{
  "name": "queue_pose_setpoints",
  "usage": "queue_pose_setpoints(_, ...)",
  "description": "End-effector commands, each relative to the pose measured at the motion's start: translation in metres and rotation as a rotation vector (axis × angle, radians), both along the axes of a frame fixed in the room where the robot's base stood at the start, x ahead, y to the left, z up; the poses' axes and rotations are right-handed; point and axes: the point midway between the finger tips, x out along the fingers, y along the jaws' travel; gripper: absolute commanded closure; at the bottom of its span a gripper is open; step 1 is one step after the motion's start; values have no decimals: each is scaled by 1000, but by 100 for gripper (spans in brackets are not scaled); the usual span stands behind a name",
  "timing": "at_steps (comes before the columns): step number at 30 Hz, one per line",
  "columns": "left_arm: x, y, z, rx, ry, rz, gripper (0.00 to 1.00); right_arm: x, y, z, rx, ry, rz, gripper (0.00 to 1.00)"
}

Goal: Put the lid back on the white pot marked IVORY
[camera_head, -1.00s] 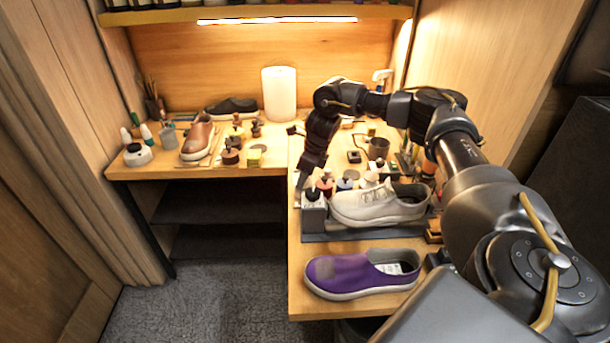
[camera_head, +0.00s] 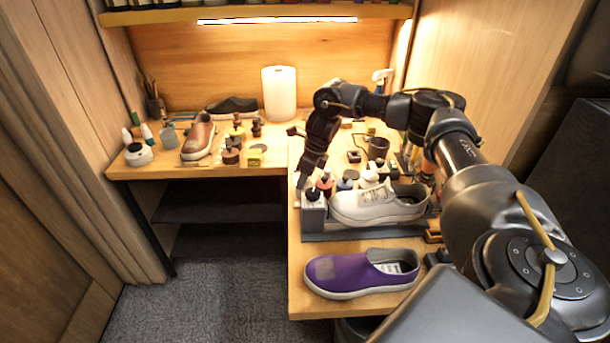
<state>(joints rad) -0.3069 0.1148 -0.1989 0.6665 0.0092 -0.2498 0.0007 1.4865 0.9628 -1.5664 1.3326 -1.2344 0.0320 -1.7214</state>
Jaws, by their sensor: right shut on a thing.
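My right gripper (camera_head: 302,183) hangs down at the left end of the row of small pots, with its fingers low beside a dark-topped pot (camera_head: 313,195). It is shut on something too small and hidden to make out. To the right of it stand a red pot (camera_head: 325,184), a blue-labelled pot (camera_head: 346,181) and a white pot (camera_head: 369,177), all behind the cream sneaker. I cannot read IVORY on any of them, and I cannot tell the lid apart. My left gripper is out of view.
The cream sneaker (camera_head: 378,205) stands on a grey tray (camera_head: 340,236) just in front of the pots. A purple shoe (camera_head: 345,274) lies nearer on the wooden table. The left bench holds a brown shoe (camera_head: 198,138) and several jars.

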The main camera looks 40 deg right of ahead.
Motion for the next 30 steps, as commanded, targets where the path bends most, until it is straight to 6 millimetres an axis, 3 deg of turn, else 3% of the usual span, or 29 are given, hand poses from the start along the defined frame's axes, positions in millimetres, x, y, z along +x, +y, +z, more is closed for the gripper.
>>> queue_pose_setpoints(10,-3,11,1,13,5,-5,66,0,0,0,0,-1,0,74)
queue_pose_setpoints(11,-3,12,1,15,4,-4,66,0,0,0,0,0,0,50)
queue_pose_setpoints(16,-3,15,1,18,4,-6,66,0,0,0,0,0,1,28)
queue_pose_setpoints(22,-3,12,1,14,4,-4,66,0,0,0,0,0,0,27)
queue_pose_setpoints(27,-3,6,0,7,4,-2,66,0,0,0,0,0,0,6)
queue_pose_setpoints(30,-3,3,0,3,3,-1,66,0,0,0,0,0,0,6)
